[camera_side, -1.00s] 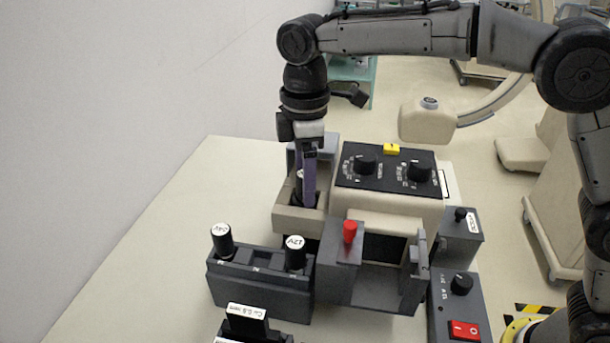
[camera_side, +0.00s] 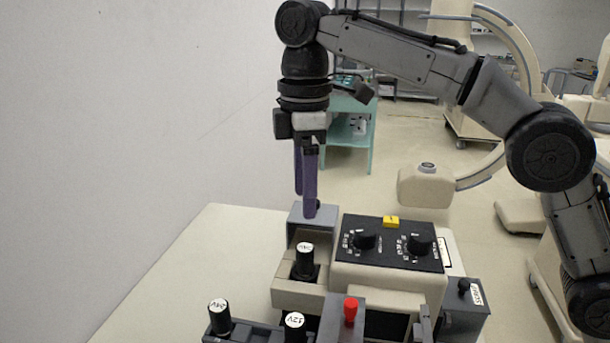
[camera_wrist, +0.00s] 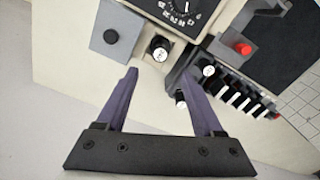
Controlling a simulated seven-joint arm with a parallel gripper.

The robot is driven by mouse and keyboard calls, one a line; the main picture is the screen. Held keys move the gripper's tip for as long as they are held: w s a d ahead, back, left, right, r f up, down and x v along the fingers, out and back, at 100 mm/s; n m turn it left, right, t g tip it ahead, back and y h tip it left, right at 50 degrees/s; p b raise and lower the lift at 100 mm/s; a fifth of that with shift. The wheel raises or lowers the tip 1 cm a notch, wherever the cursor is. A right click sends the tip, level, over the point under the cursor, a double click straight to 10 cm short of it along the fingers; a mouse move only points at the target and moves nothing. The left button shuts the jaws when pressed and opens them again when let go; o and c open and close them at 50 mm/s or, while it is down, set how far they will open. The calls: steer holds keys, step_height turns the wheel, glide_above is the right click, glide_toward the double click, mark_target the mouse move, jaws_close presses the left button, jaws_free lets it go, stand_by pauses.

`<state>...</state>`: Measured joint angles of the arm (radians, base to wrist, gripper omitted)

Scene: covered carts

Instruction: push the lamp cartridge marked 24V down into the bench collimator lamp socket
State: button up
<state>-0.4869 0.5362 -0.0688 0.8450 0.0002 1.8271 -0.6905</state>
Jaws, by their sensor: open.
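A black cartridge with a white-labelled top (camera_side: 304,262) stands upright in the beige socket block (camera_side: 290,292) beside the collimator housing. Its label looks like 24V but is small. The same cartridge (camera_wrist: 160,50) shows ahead of my fingertips in the wrist view. My gripper (camera_side: 305,203) is open and empty, with purple fingers pointing down, above and apart from the cartridge. Its spread fingers (camera_wrist: 160,74) have nothing between them in the wrist view. How deep the cartridge sits cannot be told exactly; much of its black body shows above the block.
Two other cartridges, one at left (camera_side: 219,320) and one marked 12V (camera_side: 294,327), stand in the dark rack at the front. A grey box (camera_side: 314,220) stands behind the socket. The dial panel (camera_side: 390,243) and a red knob (camera_side: 350,310) are close on the right.

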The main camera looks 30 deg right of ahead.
steer(key=shift+r, duration=1)
